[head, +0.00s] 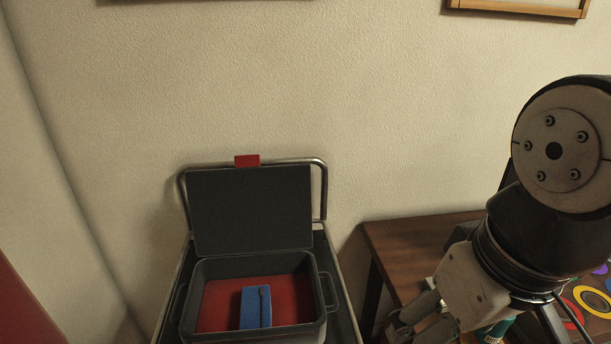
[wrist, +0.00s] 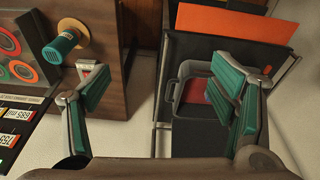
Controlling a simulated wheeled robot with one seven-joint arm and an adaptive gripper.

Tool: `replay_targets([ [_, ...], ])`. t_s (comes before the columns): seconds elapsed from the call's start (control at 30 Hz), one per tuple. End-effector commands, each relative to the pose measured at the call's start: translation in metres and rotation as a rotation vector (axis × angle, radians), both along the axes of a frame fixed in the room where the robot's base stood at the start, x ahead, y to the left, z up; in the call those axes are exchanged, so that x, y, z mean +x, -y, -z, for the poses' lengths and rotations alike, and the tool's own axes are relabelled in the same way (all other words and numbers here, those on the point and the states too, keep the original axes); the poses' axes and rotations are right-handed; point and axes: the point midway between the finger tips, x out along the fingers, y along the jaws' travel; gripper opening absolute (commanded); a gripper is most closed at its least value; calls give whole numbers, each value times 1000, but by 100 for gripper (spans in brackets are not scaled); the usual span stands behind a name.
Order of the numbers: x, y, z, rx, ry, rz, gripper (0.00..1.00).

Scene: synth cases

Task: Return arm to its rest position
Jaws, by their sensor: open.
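My gripper (head: 414,322) hangs at the lower right of the head view, in front of the wooden table and right of the cart. In the wrist view my gripper (wrist: 162,82) has its two green-padded fingers wide apart with nothing between them. A dark open case (head: 322,292) sits on the cart, its lid (head: 250,210) upright against the back. Inside, on the red lining (head: 218,303), lies a blue block-like object (head: 254,308) with a dark strip. In the wrist view the case (wrist: 186,70) shows beyond the fingers, partly hidden by the right one.
A wooden table (head: 400,255) stands right of the cart. In the wrist view, its top (wrist: 98,30) holds a teal-and-wood cylinder (wrist: 62,45) and a board with coloured rings (wrist: 22,72). A metal rail (head: 324,190) rises behind the lid. Open wall lies above the cart.

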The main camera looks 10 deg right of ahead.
Motion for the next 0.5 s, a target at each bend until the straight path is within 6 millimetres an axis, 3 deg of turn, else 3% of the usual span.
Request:
replay_targets([
  [0.37,-7,0,1,34,10,66,78],
  [0.5,-7,0,-10,31,25,65,78],
])
